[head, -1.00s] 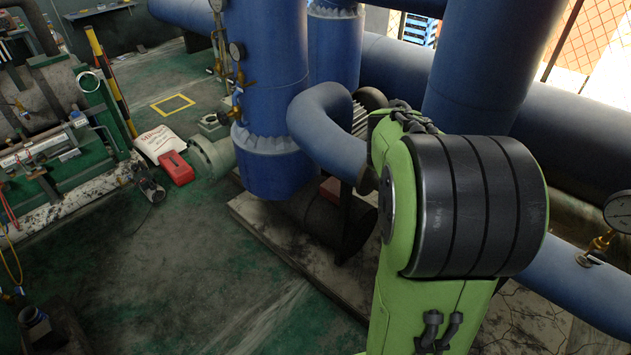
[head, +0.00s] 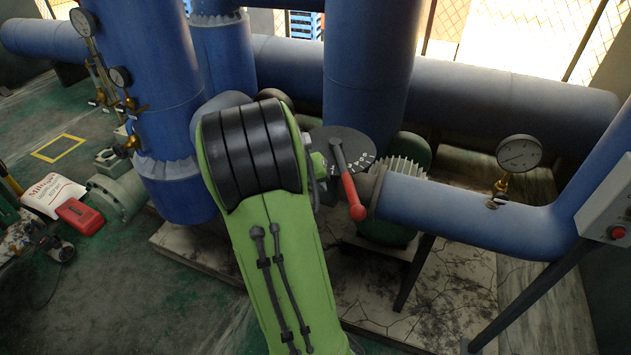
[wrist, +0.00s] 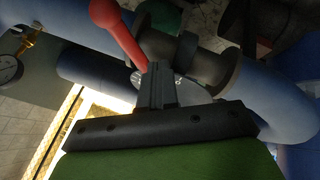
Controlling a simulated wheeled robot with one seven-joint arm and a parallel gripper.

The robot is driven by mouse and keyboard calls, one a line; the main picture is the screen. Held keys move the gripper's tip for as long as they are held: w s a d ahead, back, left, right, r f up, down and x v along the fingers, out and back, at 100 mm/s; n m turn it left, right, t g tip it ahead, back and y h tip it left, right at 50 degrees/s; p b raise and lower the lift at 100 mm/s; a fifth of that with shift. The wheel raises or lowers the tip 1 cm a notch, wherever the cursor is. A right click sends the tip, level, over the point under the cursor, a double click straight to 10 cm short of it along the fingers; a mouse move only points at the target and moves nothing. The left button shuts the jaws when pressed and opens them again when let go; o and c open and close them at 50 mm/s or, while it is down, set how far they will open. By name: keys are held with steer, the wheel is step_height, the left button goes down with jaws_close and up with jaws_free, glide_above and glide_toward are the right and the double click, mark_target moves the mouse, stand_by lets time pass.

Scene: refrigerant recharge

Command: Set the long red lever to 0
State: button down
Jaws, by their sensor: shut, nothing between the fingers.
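The long lever (head: 349,186) has a dark upper arm and a red handle. In the head view it slants down and slightly right across a dark dial plate (head: 342,141) with white marks along its lower edge. The marks are too small to read surely. In the wrist view the red lever (wrist: 118,34) runs from the top down toward my gripper (wrist: 158,72). My gripper is shut and empty, its fingers beside the lever's inner end. I cannot tell whether they touch. In the head view my green arm hides most of the gripper.
A blue pipe (head: 470,207) with a pressure gauge (head: 519,153) runs right of the lever. Thick blue vertical pipes stand behind and left. A grey box with a red button (head: 616,232) is at the right edge. A red case (head: 79,216) lies on the open floor at left.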

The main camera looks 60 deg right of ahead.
steer(key=s+d+f, duration=0.3)
steer(key=d+f, duration=0.1)
steer(key=shift+s+d+f, duration=0.25)
steer(key=shift+d, duration=0.15)
